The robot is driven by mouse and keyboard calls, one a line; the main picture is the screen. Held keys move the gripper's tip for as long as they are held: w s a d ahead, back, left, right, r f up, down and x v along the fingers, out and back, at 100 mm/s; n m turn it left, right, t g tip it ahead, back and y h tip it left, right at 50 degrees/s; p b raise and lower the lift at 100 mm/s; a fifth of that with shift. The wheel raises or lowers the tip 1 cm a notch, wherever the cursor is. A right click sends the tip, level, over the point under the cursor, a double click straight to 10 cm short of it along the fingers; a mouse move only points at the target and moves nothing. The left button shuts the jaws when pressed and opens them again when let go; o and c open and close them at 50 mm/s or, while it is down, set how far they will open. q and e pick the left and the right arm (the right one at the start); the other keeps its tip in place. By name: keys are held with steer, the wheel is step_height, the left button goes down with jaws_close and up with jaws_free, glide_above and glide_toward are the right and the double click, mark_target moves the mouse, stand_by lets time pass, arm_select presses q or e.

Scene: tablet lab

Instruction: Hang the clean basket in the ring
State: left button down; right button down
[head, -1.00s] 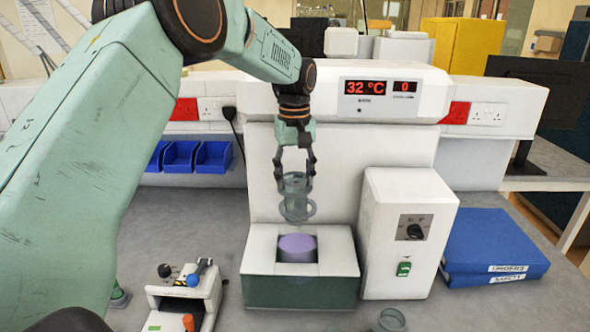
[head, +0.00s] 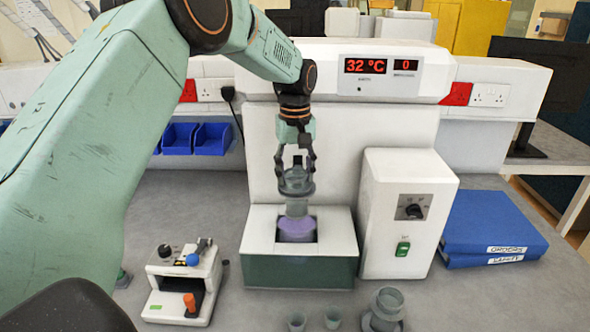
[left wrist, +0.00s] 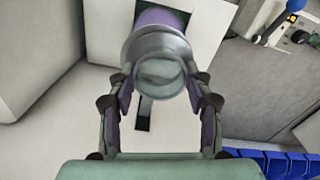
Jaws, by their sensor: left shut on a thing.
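My left gripper (head: 296,150) hangs pointing down over the bench and is shut on a grey-green, see-through cup with a wide collar, which looks like the basket (head: 296,182). The basket is upright, directly above a purple round vessel (head: 297,227) set in the well of a white-topped box. Its lower end overlaps the vessel in the head view; I cannot tell whether it is inside. In the left wrist view the basket (left wrist: 158,78) sits between the fingers, with the purple vessel (left wrist: 163,19) beyond it. I cannot make out a separate ring. My right gripper is not in view.
The white box with green front (head: 300,270) stands before a tall white machine reading 32 °C. A white control box (head: 405,225) is close on its right, blue binders (head: 490,225) further right. A lever device (head: 183,285) stands left. A collared vessel (head: 386,308) and two small cups are in front.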

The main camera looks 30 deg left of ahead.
arm_select(q)
steer(key=shift+s, duration=0.1)
stand_by(0.3)
steer(key=shift+r+p, duration=0.1)
steer(key=shift+p, duration=0.2)
steer(key=shift+r+p, duration=0.15)
steer(key=shift+p, duration=0.25)
stand_by(0.5)
stand_by(0.3)
steer(key=shift+f, duration=0.55)
stand_by(1.3)
steer(key=shift+c, duration=2.4)
jaws_free()
